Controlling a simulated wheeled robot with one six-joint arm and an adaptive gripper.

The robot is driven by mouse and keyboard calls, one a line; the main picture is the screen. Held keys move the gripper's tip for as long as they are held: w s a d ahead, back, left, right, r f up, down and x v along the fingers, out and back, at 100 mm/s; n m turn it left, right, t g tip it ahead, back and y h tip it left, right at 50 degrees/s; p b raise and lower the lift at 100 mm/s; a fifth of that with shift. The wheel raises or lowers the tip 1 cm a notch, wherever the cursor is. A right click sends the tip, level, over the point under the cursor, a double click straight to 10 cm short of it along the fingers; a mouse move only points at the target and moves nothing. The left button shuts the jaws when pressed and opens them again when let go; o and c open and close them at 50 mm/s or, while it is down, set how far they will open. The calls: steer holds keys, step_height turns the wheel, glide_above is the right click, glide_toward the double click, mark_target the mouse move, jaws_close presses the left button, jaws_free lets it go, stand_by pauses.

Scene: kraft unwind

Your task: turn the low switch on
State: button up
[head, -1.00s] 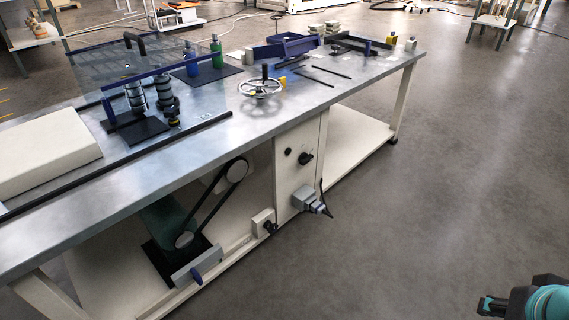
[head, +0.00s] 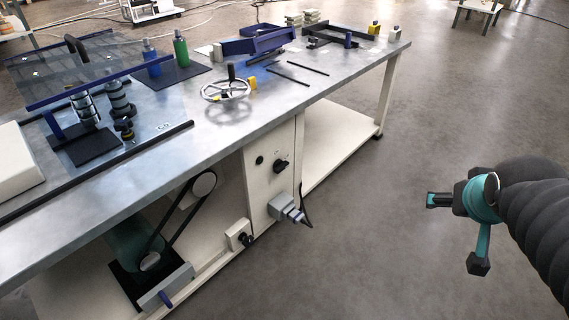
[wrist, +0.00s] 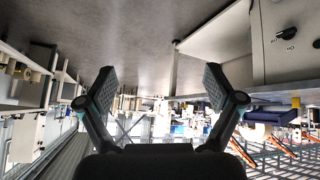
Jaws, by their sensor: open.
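The low switch (head: 240,234) is a small cream box with a black knob on the lower rail of the bench, left of the cabinet's foot. Its knob setting is too small to read. A second black knob (head: 281,166) sits higher on the cream cabinet front; a black knob on this panel shows in the wrist view (wrist: 284,33), which is upside down. My gripper (head: 455,232) is over the floor right of the bench, well apart from both knobs. It is open and empty, its two fingers spread in the wrist view (wrist: 160,86).
A grey clamp-like part (head: 287,208) with a black handle juts from the cabinet's lower front. A belt drive (head: 180,220) stands left under the bench. The steel benchtop (head: 215,125) carries a handwheel (head: 226,90) and blue tray (head: 258,43). Floor right of the bench is clear.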

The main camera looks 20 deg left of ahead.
mark_target(284, 167)
steer(key=w+a+f+n+t+y, duration=0.15)
steer(key=w+a, duration=0.25)
steer(key=w, duration=0.7)
steer(key=w+a+f+n+t+y, duration=0.1)
steer(key=w+a+f+n+t, duration=0.2)
steer(key=w, duration=0.8)
steer(key=w+a+f+n+y, duration=0.3)
steer(key=w+a+f+y, duration=0.3)
steer(key=a, duration=0.4)
steer(key=s+a+f+n+g+y, duration=0.2)
steer(key=a+f+g+y, duration=0.15)
steer(key=a+f, duration=0.5)
steer(key=s+a+f+n+g+y, duration=0.25)
steer(key=a+f+y, duration=0.25)
steer(key=a+f, duration=0.4)
steer(key=shift+t, duration=0.25)
steer(key=x, duration=0.4)
steer(key=p+x, duration=0.1)
steer(key=x, duration=0.6)
steer(key=shift+w+a+f, duration=0.1)
steer(key=shift+w+f, duration=0.2)
steer(key=shift+w, duration=0.25)
steer(key=c, duration=1.2)
